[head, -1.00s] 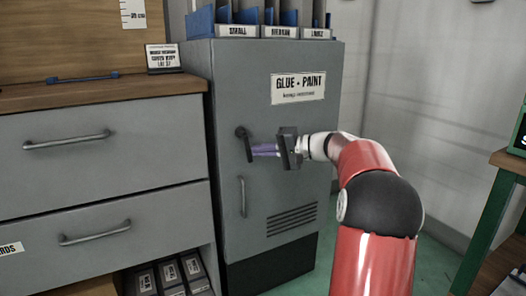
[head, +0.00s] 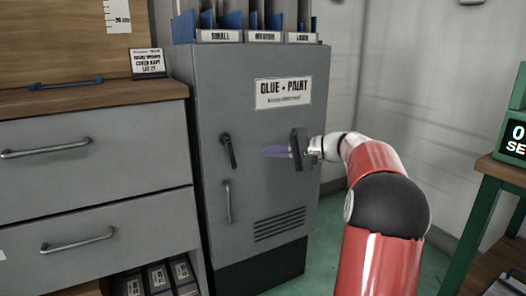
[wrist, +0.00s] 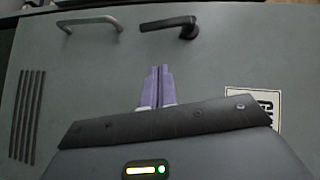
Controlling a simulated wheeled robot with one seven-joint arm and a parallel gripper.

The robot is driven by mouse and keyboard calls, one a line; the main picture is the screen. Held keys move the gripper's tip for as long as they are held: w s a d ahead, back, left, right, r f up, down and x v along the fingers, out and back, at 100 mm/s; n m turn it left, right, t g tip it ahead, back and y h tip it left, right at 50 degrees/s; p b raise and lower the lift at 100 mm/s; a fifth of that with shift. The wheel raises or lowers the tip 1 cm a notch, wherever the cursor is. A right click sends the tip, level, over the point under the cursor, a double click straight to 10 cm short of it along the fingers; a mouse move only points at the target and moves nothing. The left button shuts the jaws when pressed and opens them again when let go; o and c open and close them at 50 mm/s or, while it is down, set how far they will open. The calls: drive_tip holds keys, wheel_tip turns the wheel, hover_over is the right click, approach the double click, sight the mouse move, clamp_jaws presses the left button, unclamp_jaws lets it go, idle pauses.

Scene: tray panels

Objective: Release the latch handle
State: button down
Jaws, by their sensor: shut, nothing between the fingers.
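The dark latch handle (head: 228,150) is on the left part of the grey cabinet door, hanging nearly straight down with a slight tilt. In the wrist view the latch handle (wrist: 168,24) shows near the top, apart from the fingers. My gripper (head: 266,151) is to the right of the latch handle, its purple fingers pointing at it across a gap. In the wrist view my gripper (wrist: 159,70) has its two purple fingers together with nothing between them. A lighter grey pull handle (head: 227,201) is fixed below the latch handle. The cabinet door (head: 275,195) looks closed.
A wooden-topped drawer unit (head: 90,170) stands left of the cabinet. Blue files in labelled holders (head: 262,36) stand on the cabinet. A green-legged table (head: 480,220) is at the right. Free floor (head: 325,240) lies between cabinet and table.

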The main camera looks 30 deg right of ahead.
drive_tip(key=v, duration=0.5)
drive_tip(key=shift+s+d, duration=0.25)
drive_tip(key=shift+d, duration=0.05)
drive_tip(key=shift+a, duration=0.1)
drive_tip(key=s+a+n+g+h+p, duration=0.1)
drive_tip(key=s+a+g+h+p, duration=0.15)
drive_tip(key=a, duration=0.65)
drive_tip(key=s+a+n+g+h+p, duration=0.1)
drive_tip(key=s+a+g+h+p, duration=0.2)
drive_tip(key=a, duration=0.6)
drive_tip(key=s+a+f+n+h+p, duration=0.2)
drive_tip(key=s+a+h, duration=0.1)
drive_tip(key=s, duration=0.8)
drive_tip(key=s+a+f+n+h+p, duration=0.2)
drive_tip(key=s+a+f+h, duration=0.1)
drive_tip(key=s, duration=0.9)
drive_tip(key=shift+s+a+n+p, duration=0.15)
drive_tip(key=shift+s+n+p, duration=0.15)
drive_tip(key=shift+p, duration=0.1)
